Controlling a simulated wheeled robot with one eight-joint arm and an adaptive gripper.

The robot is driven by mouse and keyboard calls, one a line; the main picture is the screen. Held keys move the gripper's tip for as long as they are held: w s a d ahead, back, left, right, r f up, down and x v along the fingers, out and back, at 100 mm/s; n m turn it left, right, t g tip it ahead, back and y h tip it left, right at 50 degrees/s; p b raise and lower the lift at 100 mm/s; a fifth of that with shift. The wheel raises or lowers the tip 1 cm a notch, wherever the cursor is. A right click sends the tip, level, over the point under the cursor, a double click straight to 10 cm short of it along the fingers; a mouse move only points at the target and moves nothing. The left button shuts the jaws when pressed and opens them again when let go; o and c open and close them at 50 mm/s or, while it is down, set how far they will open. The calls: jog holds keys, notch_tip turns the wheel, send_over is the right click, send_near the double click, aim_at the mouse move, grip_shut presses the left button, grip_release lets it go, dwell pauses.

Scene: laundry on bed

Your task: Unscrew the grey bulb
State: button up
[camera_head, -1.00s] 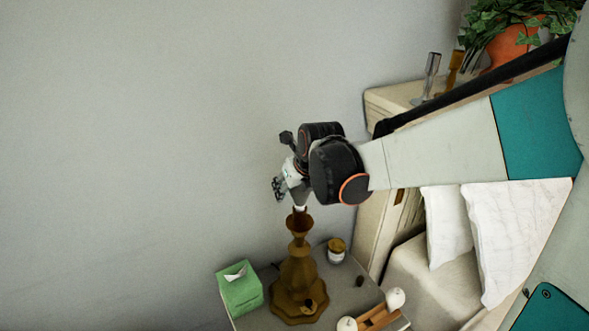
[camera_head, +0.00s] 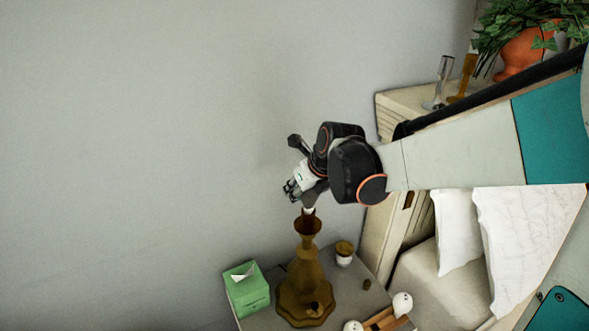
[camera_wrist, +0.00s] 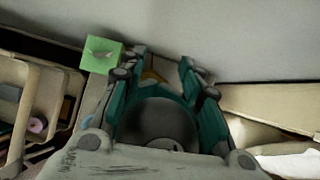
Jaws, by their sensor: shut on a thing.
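The brass-brown lamp (camera_head: 306,278) stands upright on the bedside table. My gripper (camera_head: 303,192) is just above its cup-shaped top. The gripper is shut on the grey bulb, which shows as a large dark round shape (camera_wrist: 158,122) between the fingers in the wrist view. In the head view the fingers hide most of the bulb; a pale tip (camera_head: 308,211) shows below them at the lamp's rim. I cannot tell whether that tip is inside the socket or just clear of it.
The bedside table (camera_head: 262,322) holds a green tissue box (camera_head: 246,290), a small jar (camera_head: 344,253) and a wooden holder (camera_head: 382,318) with white round objects. A cabinet with glassware (camera_head: 444,80) and a potted plant (camera_head: 525,50) stands behind my arm. White pillows (camera_head: 510,235) lie right.

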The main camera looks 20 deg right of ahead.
jog(key=shift+s+a+n+y, duration=0.1)
jog(key=shift+a+n+y, duration=0.2)
jog(key=shift+n, duration=0.3)
jog(key=n, duration=0.1)
jog(key=n+y, duration=0.1)
jog(key=n+g, duration=0.1)
jog(key=shift+s+a+y, duration=0.25)
jog(key=shift+a+y, duration=0.05)
jog(key=shift+a, duration=0.1)
jog(key=shift+n, duration=0.4)
